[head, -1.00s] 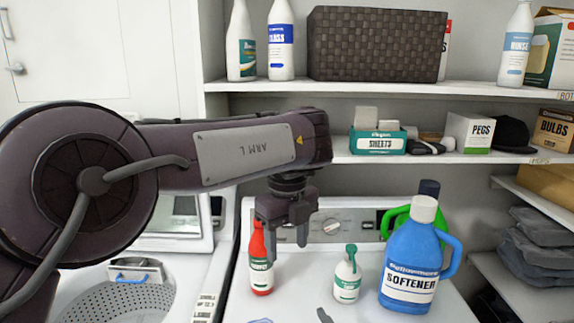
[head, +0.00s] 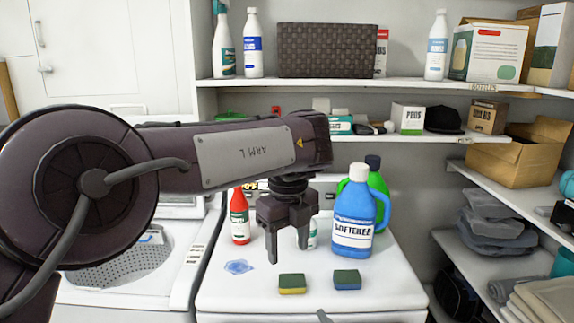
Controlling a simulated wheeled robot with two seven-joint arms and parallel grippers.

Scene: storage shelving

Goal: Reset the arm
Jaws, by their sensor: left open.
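My left arm reaches in from the left across the picture. My left gripper (head: 288,250) points down above the white machine top (head: 225,290). Its two fingers are apart with nothing between them that I can see it holding. A small white bottle (head: 312,236) is mostly hidden behind the gripper. A red bottle (head: 239,217) stands to the gripper's left and a blue softener bottle (head: 353,215) to its right.
Two sponges, one with a yellow base (head: 292,284) and one with a blue base (head: 347,280), lie in front. A blue puddle (head: 238,267) is at left. A green bottle (head: 377,178) stands behind the softener. Shelves hold a dark basket (head: 326,50) and an open carton (head: 513,155).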

